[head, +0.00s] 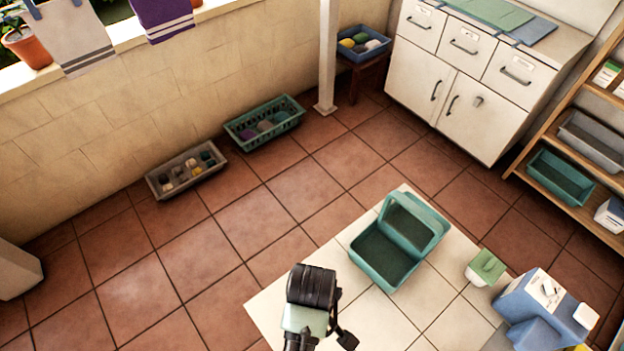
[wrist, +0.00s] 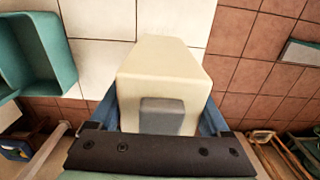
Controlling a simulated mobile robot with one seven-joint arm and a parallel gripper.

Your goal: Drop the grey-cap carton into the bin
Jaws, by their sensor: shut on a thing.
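A cream carton (wrist: 165,75) with a grey square cap (wrist: 161,116) fills the middle of the wrist view. My gripper (wrist: 160,108) is shut on it, with a blue finger on each side. In the head view the carton and fingertips cannot be made out; my arm shows at the bottom centre. A teal bin (head: 366,268) with an open top and a raised part at its back stands on the pale tiled surface, right of and beyond my arm. A teal container wall (wrist: 57,50) shows at the left in the wrist view, apart from the carton.
A small green-topped container (head: 486,267) and a blue box (head: 535,305) stand right of the bin on the tiled surface (head: 380,322). Two baskets with small items lie along the wall. A white cabinet (head: 420,85) and a wooden shelf stand at the back right.

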